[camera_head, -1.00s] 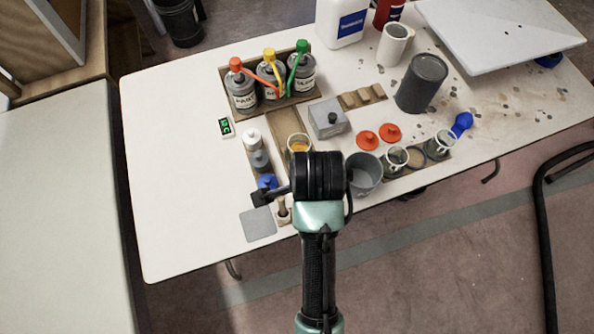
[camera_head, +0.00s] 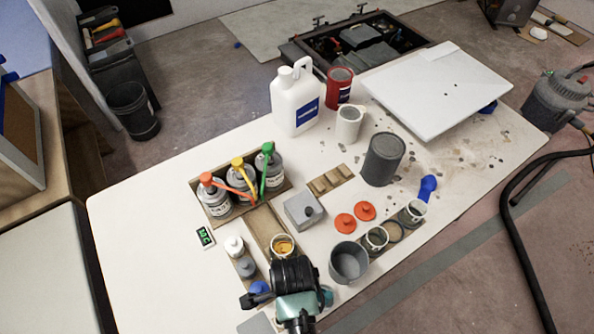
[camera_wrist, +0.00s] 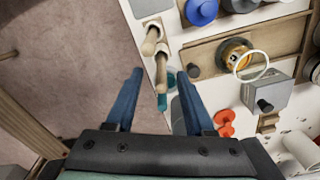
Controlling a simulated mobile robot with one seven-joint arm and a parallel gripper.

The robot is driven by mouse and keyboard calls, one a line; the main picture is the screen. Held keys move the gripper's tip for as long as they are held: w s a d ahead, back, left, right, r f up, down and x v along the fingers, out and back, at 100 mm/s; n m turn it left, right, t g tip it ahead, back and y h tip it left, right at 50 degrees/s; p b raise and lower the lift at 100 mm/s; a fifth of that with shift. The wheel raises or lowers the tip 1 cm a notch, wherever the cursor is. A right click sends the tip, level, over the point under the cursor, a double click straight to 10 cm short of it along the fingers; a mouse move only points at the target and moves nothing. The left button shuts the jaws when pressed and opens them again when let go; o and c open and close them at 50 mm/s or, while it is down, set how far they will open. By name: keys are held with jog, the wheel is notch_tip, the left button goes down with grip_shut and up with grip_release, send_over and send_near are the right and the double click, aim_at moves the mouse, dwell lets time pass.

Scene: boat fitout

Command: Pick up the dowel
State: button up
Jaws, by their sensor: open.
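Two slim wooden sticks stand side by side at the table's front edge in the wrist view: one on the left (camera_wrist: 149,40) and one nearer the middle (camera_wrist: 161,68), with a teal part below it. I cannot tell which is the dowel. My gripper (camera_wrist: 158,73) is open, its two blue fingers on either side of the nearer stick's line. I cannot tell whether they touch it or how far above they are. In the head view my black wrist hides the fingertips and the sticks.
A grey cup (camera_head: 349,262), an orange-filled jar (camera_head: 283,246) and a grey box (camera_head: 304,211) are nearby. Bottles with coloured pumps (camera_head: 240,190) stand behind.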

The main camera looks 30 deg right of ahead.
jog(key=shift+s+d+f, duration=0.1)
jog(key=shift+d+f, duration=0.05)
jog(key=shift+f, duration=0.45)
jog(key=shift+d+f+p, duration=0.15)
jog(key=shift+f+p, duration=0.2)
jog(key=shift+f, duration=1.65)
grip_shut()
